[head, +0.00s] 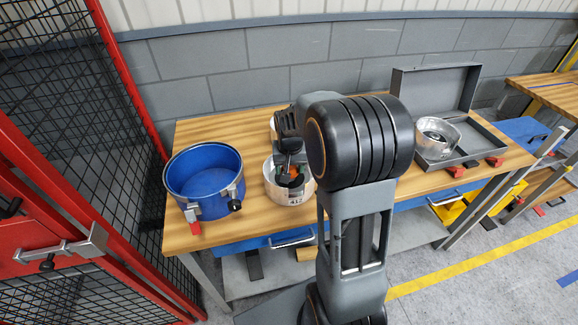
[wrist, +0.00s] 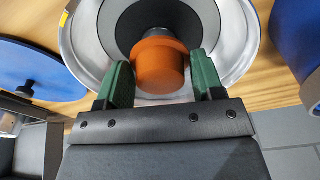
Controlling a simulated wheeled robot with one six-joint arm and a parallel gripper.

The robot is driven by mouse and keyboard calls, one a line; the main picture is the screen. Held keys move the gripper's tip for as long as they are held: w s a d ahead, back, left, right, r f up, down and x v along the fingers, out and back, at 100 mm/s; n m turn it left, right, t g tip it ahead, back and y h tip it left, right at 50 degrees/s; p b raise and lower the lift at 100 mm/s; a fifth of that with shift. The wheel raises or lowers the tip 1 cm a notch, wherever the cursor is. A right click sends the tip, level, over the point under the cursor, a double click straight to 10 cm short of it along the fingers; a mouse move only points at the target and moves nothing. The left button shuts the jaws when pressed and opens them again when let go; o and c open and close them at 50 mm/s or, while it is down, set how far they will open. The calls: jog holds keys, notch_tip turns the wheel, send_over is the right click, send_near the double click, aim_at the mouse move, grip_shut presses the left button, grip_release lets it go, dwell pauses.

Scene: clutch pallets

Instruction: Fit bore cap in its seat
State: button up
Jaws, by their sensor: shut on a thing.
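The orange bore cap (wrist: 160,66) is between the two green fingers of my gripper (wrist: 161,75), which is shut on it. In the wrist view it overlaps the lower part of a dark round opening (wrist: 152,20) in a silver round housing (wrist: 78,40). A dark grey ring (wrist: 113,45) surrounds that opening. I cannot tell whether the cap touches the housing or hangs above it. In the head view my gripper (head: 290,172) is over the silver housing (head: 292,194) marked 412, and my arm hides part of it. A little orange shows there between the fingers.
A blue open pot (head: 204,182) with clamps stands left on the wooden bench (head: 240,218). Another silver piece (head: 272,128) stands behind the housing. An open grey case (head: 446,160) holding a silver housing (head: 437,137) is at right. A red mesh fence (head: 128,85) borders the left.

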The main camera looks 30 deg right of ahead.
jog(key=shift+f+b, duration=0.3)
jog(key=shift+f, duration=0.2)
jog(key=o, duration=1)
jog(key=shift+c, duration=0.2)
jog(key=shift+o, duration=0.8)
jog(key=shift+r, duration=0.1)
jog(key=shift+r+p, duration=2.65)
jog(key=shift+r, duration=0.8)
